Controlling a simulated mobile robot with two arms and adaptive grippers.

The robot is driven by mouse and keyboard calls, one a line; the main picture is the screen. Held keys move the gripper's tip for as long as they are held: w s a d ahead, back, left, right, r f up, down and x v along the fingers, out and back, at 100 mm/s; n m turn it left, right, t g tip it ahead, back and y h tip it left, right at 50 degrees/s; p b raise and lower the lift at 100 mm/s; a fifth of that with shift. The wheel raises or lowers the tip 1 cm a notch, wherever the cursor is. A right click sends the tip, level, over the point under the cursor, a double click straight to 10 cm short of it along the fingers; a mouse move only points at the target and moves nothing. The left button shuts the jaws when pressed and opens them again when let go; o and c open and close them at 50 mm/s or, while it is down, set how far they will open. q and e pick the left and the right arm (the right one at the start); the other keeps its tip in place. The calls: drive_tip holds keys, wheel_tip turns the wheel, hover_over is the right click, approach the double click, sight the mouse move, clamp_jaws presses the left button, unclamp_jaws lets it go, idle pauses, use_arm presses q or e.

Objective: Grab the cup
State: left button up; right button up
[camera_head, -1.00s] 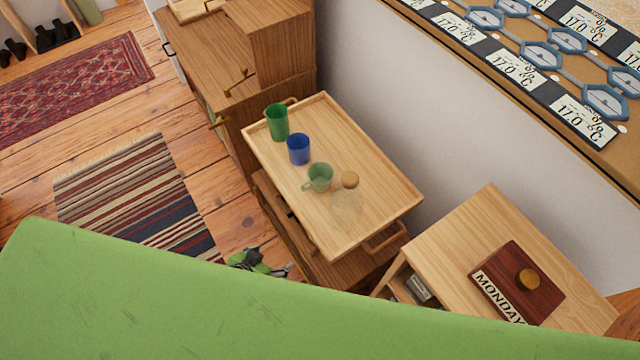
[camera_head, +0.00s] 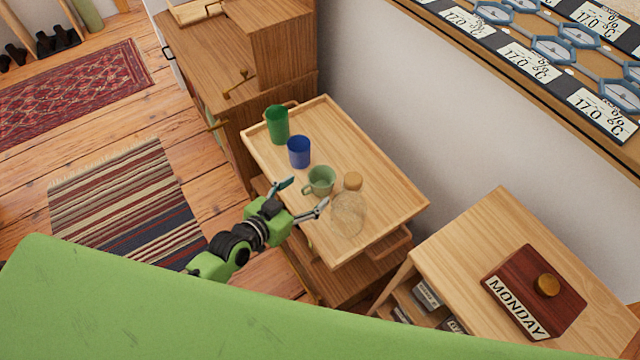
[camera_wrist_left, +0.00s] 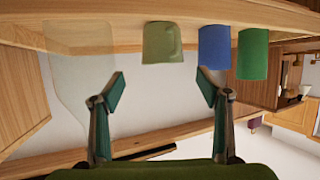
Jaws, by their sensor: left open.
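A pale green cup with a handle (camera_head: 320,181) stands on the wooden tray table (camera_head: 385,178), near its front-left edge. My left gripper (camera_head: 304,196) is open and empty in front of the cup, at the tray's edge, with its fingers apart. In the left wrist view the image appears upside down, and the cup (camera_wrist_left: 162,43) shows beyond and between the open fingers (camera_wrist_left: 160,92). A gap is visible between fingers and cup. My right gripper is not in view.
A glass bottle with a cork (camera_head: 349,212) stands close to the cup. A blue cup (camera_head: 299,152) and a tall green cup (camera_head: 278,125) stand on its other side. A side table (camera_head: 455,240) with a MONDAY block (camera_head: 533,290) is at right.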

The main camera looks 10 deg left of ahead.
sight(328, 172)
use_arm(q)
drive_tip(key=x, duration=0.8)
drive_tip(key=shift+w+a, duration=0.2)
drive_tip(key=shift+w, duration=0.05)
drive_tip(key=c, duration=1.3)
